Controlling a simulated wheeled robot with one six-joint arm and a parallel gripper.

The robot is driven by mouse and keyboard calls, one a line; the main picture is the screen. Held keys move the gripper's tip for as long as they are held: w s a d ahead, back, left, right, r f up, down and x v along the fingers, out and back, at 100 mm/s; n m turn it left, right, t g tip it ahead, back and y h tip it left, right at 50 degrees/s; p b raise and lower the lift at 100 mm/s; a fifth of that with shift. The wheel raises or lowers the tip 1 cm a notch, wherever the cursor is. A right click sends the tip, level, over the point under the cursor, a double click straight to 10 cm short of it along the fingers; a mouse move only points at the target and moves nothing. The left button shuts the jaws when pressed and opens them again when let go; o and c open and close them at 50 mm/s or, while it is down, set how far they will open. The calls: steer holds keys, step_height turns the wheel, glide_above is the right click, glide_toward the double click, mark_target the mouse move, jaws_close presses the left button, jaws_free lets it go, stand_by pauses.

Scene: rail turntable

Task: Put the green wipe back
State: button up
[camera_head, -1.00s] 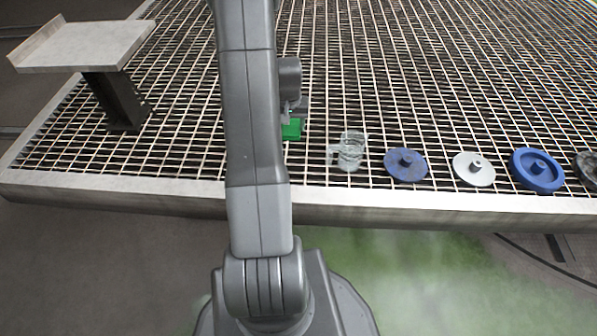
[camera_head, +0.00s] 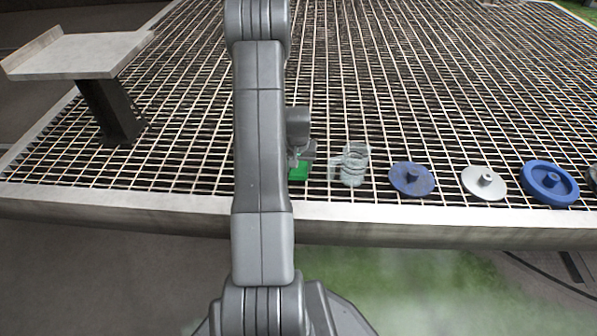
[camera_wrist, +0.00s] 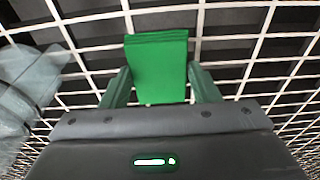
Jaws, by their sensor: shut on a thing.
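The green wipe (camera_wrist: 158,62) is a flat green block held between the two fingers of my gripper (camera_wrist: 160,88), as the wrist view shows. In the head view the green wipe (camera_head: 298,171) shows at the tip of my gripper (camera_head: 299,158), just right of my arm, low over the grating near its front edge. My arm hides part of the wipe there. I cannot tell whether the wipe touches the grating.
A clear glass jug (camera_head: 353,165) stands close right of the wipe; it also shows in the wrist view (camera_wrist: 30,85). A worn blue disc (camera_head: 411,179), a white disc (camera_head: 484,182) and a blue wheel (camera_head: 549,184) lie further right. A raised grey shelf (camera_head: 78,55) stands at left.

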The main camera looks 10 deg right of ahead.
mark_target(298, 173)
steer(key=shift+f, duration=0.8)
steer(key=shift+f, duration=0.15)
steer(key=o, duration=0.9)
steer(key=r+p, duration=0.1)
steer(key=r, duration=0.3)
steer(key=s+r+p, duration=0.1)
steer(key=r, duration=0.3)
steer(key=r+p, duration=0.2)
steer(key=r, duration=0.2)
steer(key=shift+s+a+r, duration=0.1)
steer(key=shift+s+a, duration=0.2)
steer(key=shift+s, duration=0.05)
